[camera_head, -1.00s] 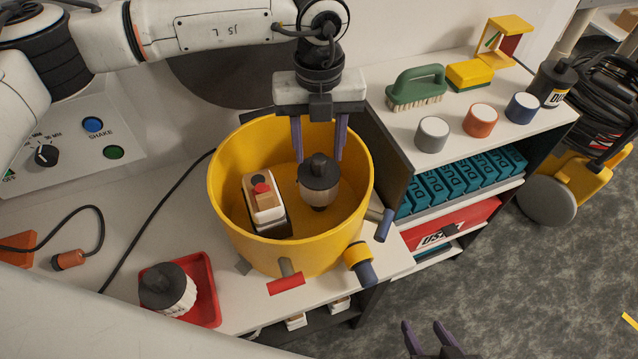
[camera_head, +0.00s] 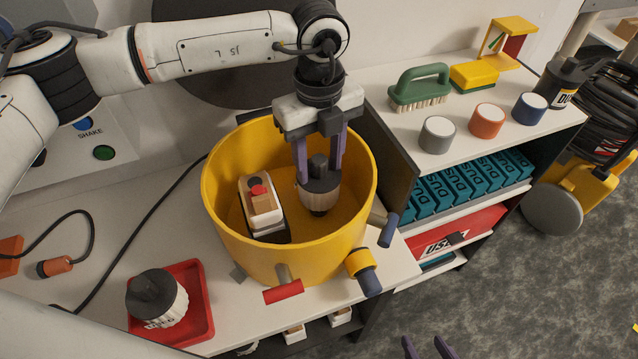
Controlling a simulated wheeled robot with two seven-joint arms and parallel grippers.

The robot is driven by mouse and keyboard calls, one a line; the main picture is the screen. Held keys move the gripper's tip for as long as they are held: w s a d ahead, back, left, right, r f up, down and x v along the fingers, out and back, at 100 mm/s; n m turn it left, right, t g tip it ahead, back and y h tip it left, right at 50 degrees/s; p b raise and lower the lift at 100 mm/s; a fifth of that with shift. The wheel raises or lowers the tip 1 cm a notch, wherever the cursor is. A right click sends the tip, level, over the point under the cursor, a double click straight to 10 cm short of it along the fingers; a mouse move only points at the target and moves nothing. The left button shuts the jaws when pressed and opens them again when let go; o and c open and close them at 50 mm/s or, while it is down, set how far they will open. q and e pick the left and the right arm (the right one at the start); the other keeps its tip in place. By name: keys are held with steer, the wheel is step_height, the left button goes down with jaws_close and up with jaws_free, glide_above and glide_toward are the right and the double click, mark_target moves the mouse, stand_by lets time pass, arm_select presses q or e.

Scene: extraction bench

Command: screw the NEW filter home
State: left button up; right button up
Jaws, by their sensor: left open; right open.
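A filter (camera_head: 317,198) with a dark cap and beige body stands inside the yellow tub (camera_head: 290,257). My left gripper (camera_head: 319,172) is open above it, its purple fingers pointing down on either side of the cap's knob. I cannot tell whether they touch it. The filter's lower end and seat are partly hidden. Another filter (camera_head: 170,302) with a dark cap and white pleated body stands in the red tray (camera_head: 203,335). The pictures do not say clearly which filter is the new one. My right gripper (camera_head: 427,348) is open and empty at the bottom edge, mostly out of view.
A white-and-beige unit with a red button (camera_head: 261,205) stands in the tub beside the filter. Coloured handles stick out of the tub's front. A dark panel (camera_head: 395,170) stands close to its right. A brush (camera_head: 420,88) and several round pots are on the shelf top.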

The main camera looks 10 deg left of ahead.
arm_select(q)
steer(key=n, duration=0.4)
steer(key=shift+n, duration=0.4)
steer(key=n, duration=0.5)
